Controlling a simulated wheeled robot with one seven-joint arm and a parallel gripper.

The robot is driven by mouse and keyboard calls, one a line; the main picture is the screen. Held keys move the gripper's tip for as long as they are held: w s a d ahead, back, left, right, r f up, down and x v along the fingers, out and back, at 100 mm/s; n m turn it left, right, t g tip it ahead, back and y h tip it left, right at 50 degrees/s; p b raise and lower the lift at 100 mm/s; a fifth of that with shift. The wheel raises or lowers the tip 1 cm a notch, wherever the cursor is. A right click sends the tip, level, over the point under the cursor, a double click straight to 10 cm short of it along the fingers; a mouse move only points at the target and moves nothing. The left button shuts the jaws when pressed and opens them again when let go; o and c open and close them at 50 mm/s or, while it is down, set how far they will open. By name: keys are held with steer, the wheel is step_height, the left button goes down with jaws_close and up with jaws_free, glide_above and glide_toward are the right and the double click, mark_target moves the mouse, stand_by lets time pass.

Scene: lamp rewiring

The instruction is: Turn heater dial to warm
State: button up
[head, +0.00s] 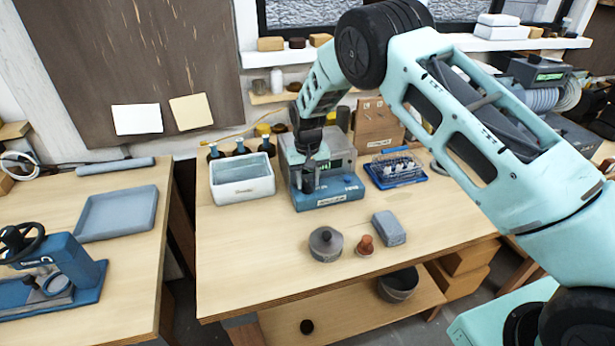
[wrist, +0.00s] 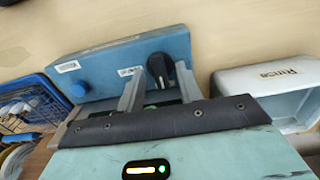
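The heater (head: 330,193) is a grey and blue box on the middle bench, with a blue front panel and white labels. Its panel (wrist: 115,62) fills the upper middle of the wrist view. My gripper (head: 308,180) is at the left part of the heater's front in the head view and hides the dial there. In the wrist view its fingers (wrist: 160,76) are apart, with the dial between their tips, closer to the right finger. A gap shows on the dial's left; contact on the right is unclear.
A white rinse tub (head: 242,180) stands close left of the heater, and a blue wire rack (head: 395,170) stands to its right. The front-left bench top is clear.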

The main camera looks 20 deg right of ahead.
steer(key=shift+f, duration=0.2)
jaws_close()
